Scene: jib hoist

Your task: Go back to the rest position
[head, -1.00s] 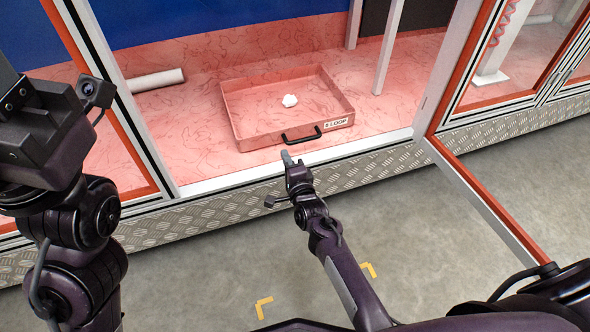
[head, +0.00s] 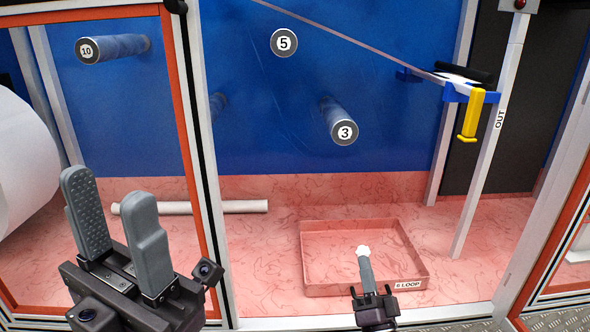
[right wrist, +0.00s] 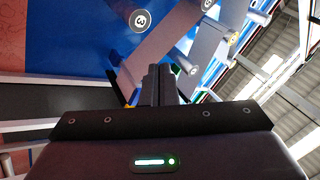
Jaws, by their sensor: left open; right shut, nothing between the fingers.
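My left gripper (head: 116,236) is at the lower left of the head view, in front of the cabinet's left frame post. Its two grey fingers point up and stand apart, with nothing between them. My right gripper (head: 365,272) is at the lower middle of the head view, in front of the red tray (head: 312,262) labelled E LOOP. Its fingers are together and empty; in the right wrist view they also show closed (right wrist: 160,84). A small white lump (head: 362,250) shows just above the right fingertips, in line with the tray; whether they touch cannot be told.
Behind are a blue wall (head: 250,120) with rollers numbered 10, 5 and 3 (head: 341,124), a white tube (head: 190,207) on the red floor, and a yellow handle (head: 470,116) by the post marked OUT. Orange-edged frame posts (head: 190,130) stand close to my left gripper.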

